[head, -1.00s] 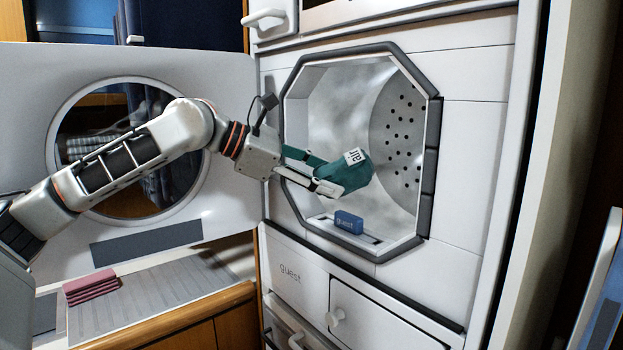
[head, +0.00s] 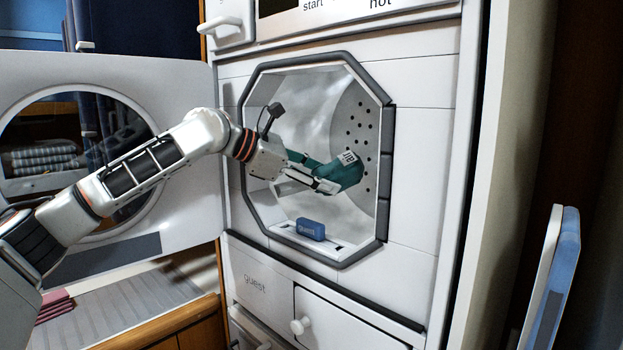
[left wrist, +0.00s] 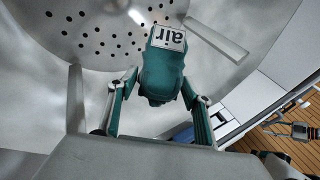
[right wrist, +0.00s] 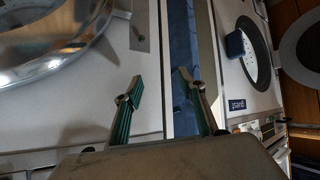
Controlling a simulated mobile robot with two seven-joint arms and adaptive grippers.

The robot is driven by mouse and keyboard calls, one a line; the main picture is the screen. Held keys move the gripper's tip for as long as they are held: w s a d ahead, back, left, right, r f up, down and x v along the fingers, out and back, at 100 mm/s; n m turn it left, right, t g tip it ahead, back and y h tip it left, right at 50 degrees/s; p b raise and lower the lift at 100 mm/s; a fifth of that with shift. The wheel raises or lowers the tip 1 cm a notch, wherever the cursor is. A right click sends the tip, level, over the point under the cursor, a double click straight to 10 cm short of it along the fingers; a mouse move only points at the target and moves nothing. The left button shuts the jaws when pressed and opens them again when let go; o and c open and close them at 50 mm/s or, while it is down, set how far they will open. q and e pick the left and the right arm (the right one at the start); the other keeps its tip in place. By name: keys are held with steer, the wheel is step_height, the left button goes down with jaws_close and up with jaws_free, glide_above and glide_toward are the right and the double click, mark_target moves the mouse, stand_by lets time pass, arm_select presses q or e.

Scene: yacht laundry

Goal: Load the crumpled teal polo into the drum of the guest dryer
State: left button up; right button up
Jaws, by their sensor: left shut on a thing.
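The crumpled teal polo (head: 341,176), with a white tag reading "air", is inside the octagonal opening of the guest dryer, in front of the perforated back of the drum (head: 357,115). My left gripper (head: 322,173) reaches in through the opening and is shut on the polo. In the left wrist view the polo (left wrist: 161,76) is between the fingers, with the drum's holed back plate (left wrist: 95,38) beyond it. My right gripper (right wrist: 160,79) shows in the right wrist view, its fingers apart with nothing between them.
The dryer's round-windowed door (head: 185,230) stands open at left. A blue block with lettering (head: 311,229) sits on the opening's lower sill, below my left gripper. Folded pink cloth (head: 54,305) lies on a ribbed counter at lower left. A blue-and-white panel (head: 551,285) stands at right.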

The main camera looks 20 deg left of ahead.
arm_select(q)
steer(key=w, duration=0.1)
steer(key=w+d, duration=0.1)
steer(key=w, duration=0.2)
steer(key=shift+w+d, duration=0.2)
steer(key=shift+d, duration=0.15)
step_height(320, 180, down, 9)
steer(key=shift+r, duration=0.2)
steer(key=shift+f, duration=0.4)
stand_by(0.4)
steer(key=shift+f, duration=0.15)
steer(key=o, duration=1.3)
steer(key=shift+f, duration=0.1)
steer(key=shift+a, duration=0.1)
